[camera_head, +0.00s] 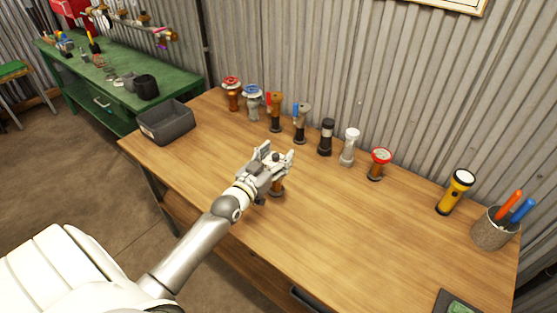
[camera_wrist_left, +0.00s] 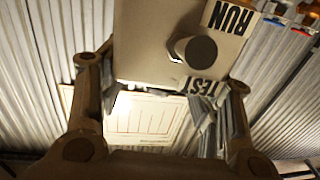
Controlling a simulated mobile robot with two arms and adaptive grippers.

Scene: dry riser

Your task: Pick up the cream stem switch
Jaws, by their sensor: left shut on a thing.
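The cream stem switch shows large in the left wrist view as a cream box (camera_wrist_left: 150,45) with a dark round knob and the words RUN and TEST. My left gripper (camera_wrist_left: 160,100) is shut on it, with a finger on each side of the box. In the head view the left gripper (camera_head: 272,160) is over the near middle of the wooden table. A brown stem with a dark round foot (camera_head: 276,188) shows just below it. The fingers hide most of the switch there, and I cannot tell whether the foot touches the table. My right gripper is not in view.
Behind the gripper stands a row of several valves and switches, among them a black one (camera_head: 325,137), a white one (camera_head: 349,147) and a red-topped one (camera_head: 378,164). A grey bin (camera_head: 166,123) is at left. A yellow torch (camera_head: 455,191) and a pen cup (camera_head: 494,229) are at right. The front middle is clear.

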